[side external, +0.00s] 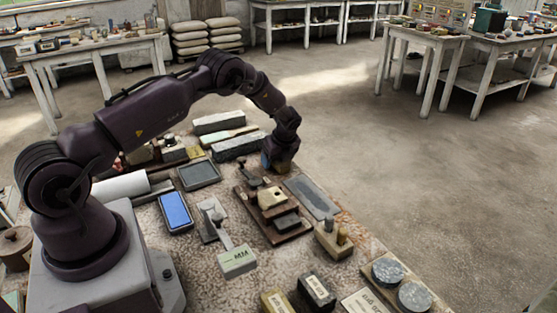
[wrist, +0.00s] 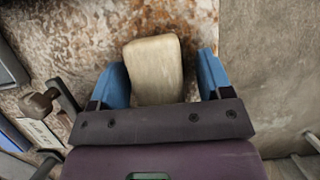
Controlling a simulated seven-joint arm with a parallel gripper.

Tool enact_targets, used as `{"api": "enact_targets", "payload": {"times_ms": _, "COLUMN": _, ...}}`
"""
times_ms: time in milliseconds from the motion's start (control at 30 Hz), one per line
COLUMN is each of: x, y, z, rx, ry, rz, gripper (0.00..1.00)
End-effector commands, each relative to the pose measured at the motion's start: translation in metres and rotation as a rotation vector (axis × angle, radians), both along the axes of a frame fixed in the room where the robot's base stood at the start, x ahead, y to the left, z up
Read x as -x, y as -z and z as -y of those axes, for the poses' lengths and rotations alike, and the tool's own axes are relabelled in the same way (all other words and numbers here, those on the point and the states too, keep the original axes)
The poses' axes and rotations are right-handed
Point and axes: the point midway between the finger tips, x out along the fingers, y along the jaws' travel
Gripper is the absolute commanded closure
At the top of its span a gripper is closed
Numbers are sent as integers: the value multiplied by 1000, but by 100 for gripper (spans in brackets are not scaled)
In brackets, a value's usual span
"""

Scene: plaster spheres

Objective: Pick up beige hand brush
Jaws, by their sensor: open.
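A beige block-shaped thing (wrist: 154,62), which I take to be the hand brush, lies on the speckled tabletop in the wrist view. My gripper (wrist: 162,66) is open, with one blue finger on each side of it. A small gap shows at the left finger and a wider one at the right. The near end of the brush is hidden by the gripper body. In the side external view my gripper (side external: 274,163) is low over the far edge of the table, and the brush cannot be made out there.
Left of my gripper in the wrist view is a knobbed tool (wrist: 40,102). In the side view, a long grey block (side external: 238,147) and a flat grey slab (side external: 311,197) lie close by. A wooden tray with blocks (side external: 272,224) stands in front. The floor is beyond the edge.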

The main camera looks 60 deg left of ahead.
Motion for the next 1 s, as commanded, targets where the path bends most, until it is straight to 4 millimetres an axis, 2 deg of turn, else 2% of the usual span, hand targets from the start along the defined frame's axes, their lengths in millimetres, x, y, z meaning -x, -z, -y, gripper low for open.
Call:
{"api": "enact_targets", "payload": {"times_ms": 267, "x": 0, "y": 2, "z": 0, "rx": 0, "ry": 0, "rz": -1, "gripper": 28}}
{"api": "enact_targets", "payload": {"times_ms": 500, "x": 0, "y": 2, "z": 0, "rx": 0, "ry": 0, "rz": -1, "gripper": 82}}
{"api": "enact_targets", "payload": {"times_ms": 833, "x": 0, "y": 0, "z": 0, "rx": 0, "ry": 0, "rz": 0, "gripper": 83}}
{"api": "enact_targets", "payload": {"times_ms": 1000, "x": -1, "y": -16, "z": 0, "rx": -1, "ry": -1, "rz": 1, "gripper": 83}}
